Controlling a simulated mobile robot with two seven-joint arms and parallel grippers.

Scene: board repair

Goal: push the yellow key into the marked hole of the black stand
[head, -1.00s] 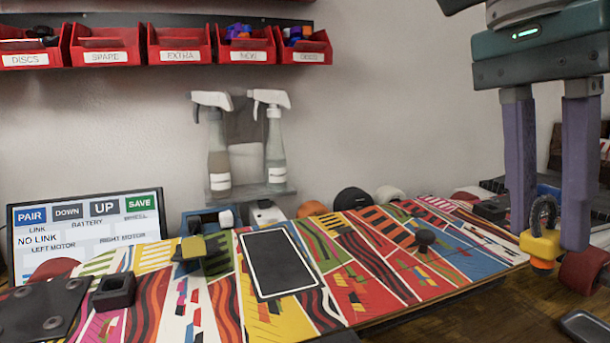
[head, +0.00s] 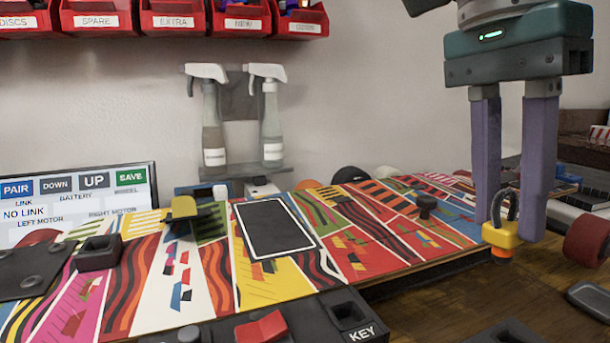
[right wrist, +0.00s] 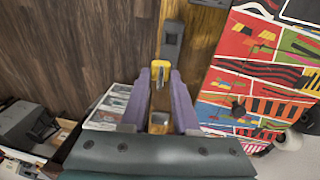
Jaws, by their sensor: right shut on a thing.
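The yellow key (head: 503,234) has a dark loop on top and an orange tip pointing down. My right gripper (head: 508,236) is shut on it, with one purple finger on each side. It holds the key in the air beside the board's right end, apart from the stand. The key also shows between the fingers in the right wrist view (right wrist: 160,72). The black stand (head: 312,306) is at the bottom of the head view, partly cut off. Its square hole (head: 348,312) sits beside the KEY label. My left gripper is not in view.
A colourful patterned board (head: 365,262) fills the middle. A red switch (head: 262,328) sits on the stand's left part. A dark red wheel (head: 587,241) lies right of the key. A dark tray (head: 592,298) and another black block (head: 505,332) rest on the wooden table (head: 430,305).

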